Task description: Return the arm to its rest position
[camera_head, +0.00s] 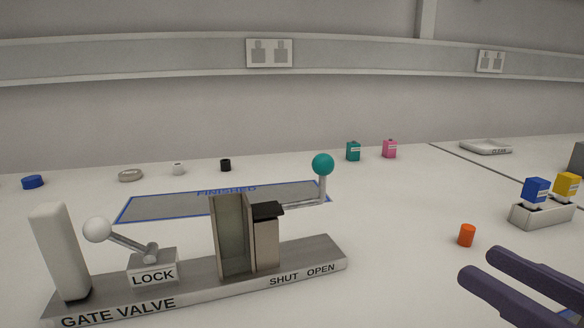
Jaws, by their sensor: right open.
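My right gripper (508,288) shows at the lower right corner of the head view. Its two dark purple fingers are apart with nothing between them, over the white table (400,225). It is to the right of the gate valve base (200,285) and in front of a small orange cylinder (467,235), touching neither. The gate valve carries a white-knobbed lever (97,230) at the LOCK block and a lever with a teal ball (322,164) near the SHUT and OPEN labels. The rest of the right arm is out of frame. My left gripper is not in view.
A white holder (541,214) with a blue block (536,191) and a yellow block (567,185) stands at the right. A blue-edged FINISHED mat (160,207) lies behind the valve. Teal (353,151) and pink (389,149) blocks stand farther back.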

